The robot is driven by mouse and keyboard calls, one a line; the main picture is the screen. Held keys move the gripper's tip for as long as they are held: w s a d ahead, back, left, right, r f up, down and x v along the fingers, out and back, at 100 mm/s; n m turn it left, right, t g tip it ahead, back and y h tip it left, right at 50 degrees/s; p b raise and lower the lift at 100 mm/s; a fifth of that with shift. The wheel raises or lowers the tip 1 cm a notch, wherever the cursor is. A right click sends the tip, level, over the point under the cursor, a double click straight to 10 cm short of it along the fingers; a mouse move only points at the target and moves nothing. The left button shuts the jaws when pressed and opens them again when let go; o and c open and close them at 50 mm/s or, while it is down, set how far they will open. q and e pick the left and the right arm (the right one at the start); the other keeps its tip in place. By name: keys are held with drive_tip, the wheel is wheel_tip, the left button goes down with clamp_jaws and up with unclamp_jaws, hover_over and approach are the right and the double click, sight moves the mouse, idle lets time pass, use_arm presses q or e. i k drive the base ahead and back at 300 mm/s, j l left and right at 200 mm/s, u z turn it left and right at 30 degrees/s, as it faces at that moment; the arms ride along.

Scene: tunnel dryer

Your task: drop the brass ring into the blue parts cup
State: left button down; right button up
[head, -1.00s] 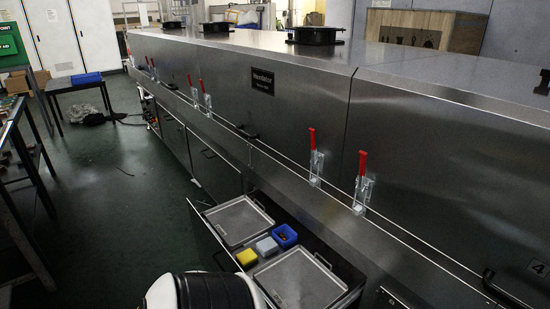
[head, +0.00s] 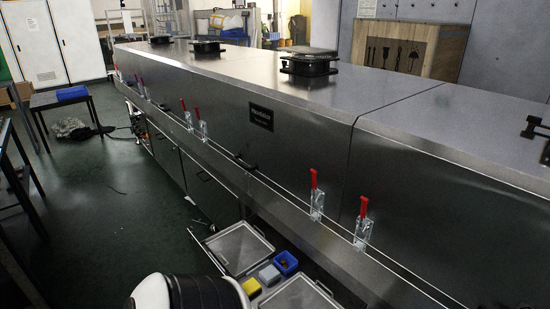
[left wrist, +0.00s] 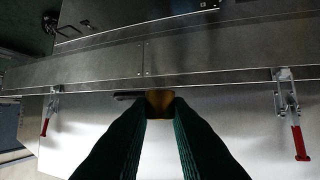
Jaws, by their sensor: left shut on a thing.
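The blue parts cup (head: 286,262) sits in the open drawer at the bottom of the head view, with something small and dark inside it. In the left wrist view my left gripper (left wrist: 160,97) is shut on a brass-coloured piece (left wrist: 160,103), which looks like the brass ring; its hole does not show. The steel dryer front is behind it, and the cup is not seen in that view. My left gripper is not visible in the head view, so its distance from the cup cannot be told. My right gripper is in neither view.
Red-handled clamps (head: 362,222) stand out from the dryer (head: 300,150). The green floor at left is mostly open.

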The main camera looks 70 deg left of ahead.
sight(274, 238)
drive_tip(key=k+j, duration=0.1)
drive_tip(key=j, duration=1.5)
drive_tip(key=j+u, duration=0.15)
drive_tip(key=j, duration=1.45)
drive_tip(key=k, duration=0.05)
